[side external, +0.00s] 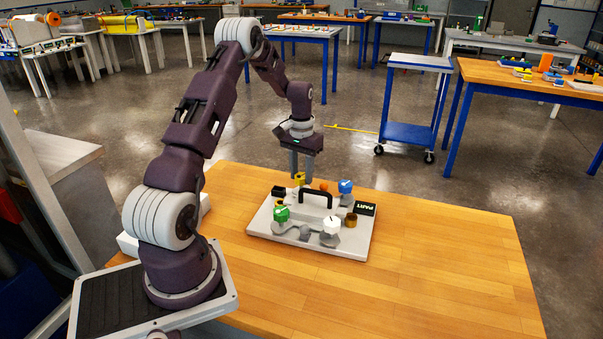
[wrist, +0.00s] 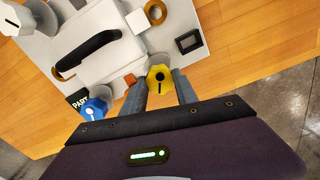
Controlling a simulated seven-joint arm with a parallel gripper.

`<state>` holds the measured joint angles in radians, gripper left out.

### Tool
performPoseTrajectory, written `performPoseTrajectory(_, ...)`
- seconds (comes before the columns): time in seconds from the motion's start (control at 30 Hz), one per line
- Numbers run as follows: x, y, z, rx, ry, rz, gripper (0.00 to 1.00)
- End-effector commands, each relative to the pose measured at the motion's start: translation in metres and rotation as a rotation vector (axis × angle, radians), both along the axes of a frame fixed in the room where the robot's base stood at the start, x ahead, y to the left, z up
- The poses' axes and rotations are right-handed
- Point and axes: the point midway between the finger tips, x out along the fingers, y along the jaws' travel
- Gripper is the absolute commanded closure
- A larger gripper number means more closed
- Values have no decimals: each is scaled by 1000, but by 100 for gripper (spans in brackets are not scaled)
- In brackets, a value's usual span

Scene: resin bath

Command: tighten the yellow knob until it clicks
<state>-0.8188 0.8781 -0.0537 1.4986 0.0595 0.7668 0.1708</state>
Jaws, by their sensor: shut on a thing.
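The yellow knob (wrist: 160,77) sits near one edge of a pale device panel, with a dark mark on its top. In the side external view the yellow knob (side external: 299,178) shows at the panel's far edge. My gripper (side external: 301,179) points down over it. In the wrist view my gripper (wrist: 160,90) has a finger on each side of the knob and is shut on it. Part of the knob's side is hidden by the fingers.
The pale panel (side external: 266,227) lies on the wooden table (side external: 440,270). It bears a black handle (side external: 316,194), a blue knob (side external: 345,186), a green knob (side external: 281,213), a white knob (side external: 331,224) and a small orange part (wrist: 130,79). The table's right side is clear.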

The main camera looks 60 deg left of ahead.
Motion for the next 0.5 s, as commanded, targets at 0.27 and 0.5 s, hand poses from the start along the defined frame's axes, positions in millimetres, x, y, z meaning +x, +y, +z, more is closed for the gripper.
performPoseTrajectory(0.27,0,0,1,1,-1,0,100)
performPoseTrajectory(0.5,0,0,0,1,-1,1,43)
